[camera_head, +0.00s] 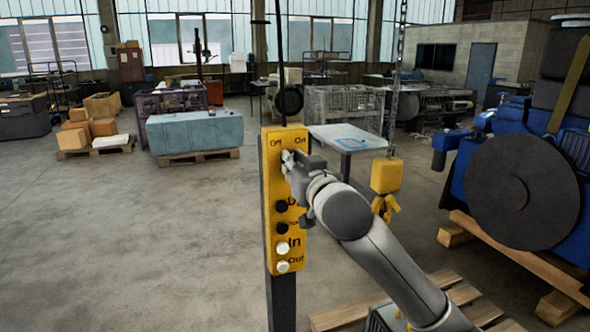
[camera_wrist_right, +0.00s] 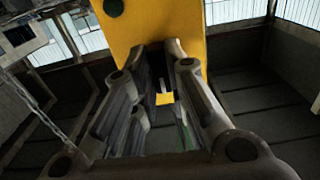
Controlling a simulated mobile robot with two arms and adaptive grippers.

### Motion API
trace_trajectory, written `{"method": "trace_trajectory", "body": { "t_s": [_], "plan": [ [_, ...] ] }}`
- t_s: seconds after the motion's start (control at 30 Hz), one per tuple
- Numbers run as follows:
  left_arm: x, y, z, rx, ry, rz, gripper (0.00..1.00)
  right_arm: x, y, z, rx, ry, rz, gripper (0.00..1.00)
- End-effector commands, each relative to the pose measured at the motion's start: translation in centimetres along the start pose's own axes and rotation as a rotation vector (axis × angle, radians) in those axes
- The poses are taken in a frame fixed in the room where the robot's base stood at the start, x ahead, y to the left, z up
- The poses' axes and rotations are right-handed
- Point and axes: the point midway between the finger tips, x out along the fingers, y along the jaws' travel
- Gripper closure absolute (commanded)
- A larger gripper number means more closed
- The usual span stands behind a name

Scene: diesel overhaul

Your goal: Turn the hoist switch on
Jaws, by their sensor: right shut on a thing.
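The yellow hoist control panel (camera_head: 269,190) stands upright on a dark post, with "Off" and "On" labels at its top. My right gripper (camera_head: 290,160) is at the upper part of the panel, just below these labels. It is shut on the hoist switch, which the fingers mostly hide. In the right wrist view the fingers (camera_wrist_right: 165,70) reach up against the yellow panel (camera_wrist_right: 150,25), and the switch itself cannot be made out clearly. Which way the switch points cannot be told. My left gripper is not in view.
Below the gripper the panel carries black buttons (camera_head: 282,206) and white buttons (camera_head: 282,248) marked "In" and "Out". A yellow hoist hook block (camera_head: 387,175) hangs on a chain to the right. A blue engine (camera_head: 465,175) sits on pallets at right.

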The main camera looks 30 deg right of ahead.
Motion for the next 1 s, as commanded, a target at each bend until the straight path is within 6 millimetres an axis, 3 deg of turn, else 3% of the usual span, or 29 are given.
{"method": "trace_trajectory", "body": {
  "t_s": [0.5, 1.0],
  "plan": [
    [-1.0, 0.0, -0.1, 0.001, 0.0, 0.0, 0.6, 0.0, -0.2, 0.0, 0.485, -0.006, -0.001, 1.0],
    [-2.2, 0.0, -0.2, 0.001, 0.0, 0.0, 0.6, 0.0, -0.1, 0.1, 0.745, -0.004, 0.002, 1.0]
  ]
}}
